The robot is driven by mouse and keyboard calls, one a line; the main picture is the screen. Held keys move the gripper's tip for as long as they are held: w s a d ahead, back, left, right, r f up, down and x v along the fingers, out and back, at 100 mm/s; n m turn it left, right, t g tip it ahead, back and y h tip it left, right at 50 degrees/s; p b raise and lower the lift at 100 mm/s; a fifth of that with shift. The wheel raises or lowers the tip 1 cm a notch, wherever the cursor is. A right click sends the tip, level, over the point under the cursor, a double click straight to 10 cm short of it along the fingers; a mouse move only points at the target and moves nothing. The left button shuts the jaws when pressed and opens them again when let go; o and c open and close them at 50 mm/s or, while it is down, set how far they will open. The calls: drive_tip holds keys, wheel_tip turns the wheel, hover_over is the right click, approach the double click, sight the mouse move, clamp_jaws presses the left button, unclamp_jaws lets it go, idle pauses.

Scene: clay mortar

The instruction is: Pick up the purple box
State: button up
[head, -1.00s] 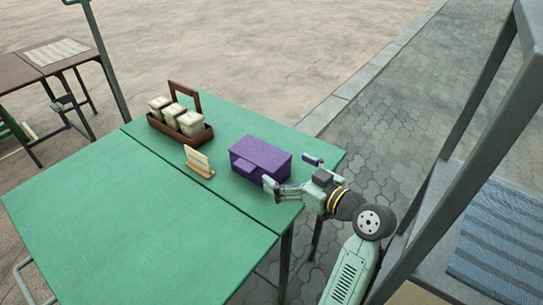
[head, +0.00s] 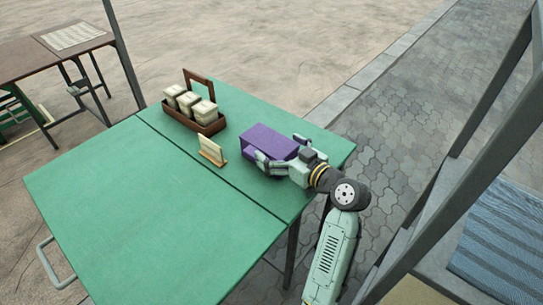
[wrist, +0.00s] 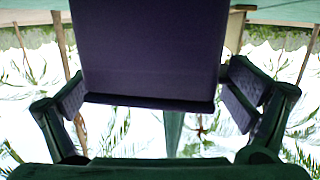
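The purple box (head: 266,139) sits near the right end of the green table (head: 140,205). My gripper (head: 279,150) has reached it from the right. Its fingers are spread, one on the near side of the box and one on the far side. In the wrist view the box (wrist: 150,50) fills the upper middle between the two finger pads (wrist: 158,95). The pads are wide apart and lie close to its sides. I cannot tell whether either pad touches. The gripper body hides part of the box's right end in the head view.
A brown wooden carrier (head: 207,127) with several pale jars stands behind and left of the box. A small card on a wooden stand (head: 212,151) is just left of the box. A grey frame (head: 455,150) rises at the right. The table's left part is bare.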

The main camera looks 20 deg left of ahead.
drive_tip(key=shift+f, duration=0.3)
drive_tip(key=c, duration=1.2)
drive_tip(key=shift+c, duration=0.2)
drive_tip(key=shift+r, duration=0.15)
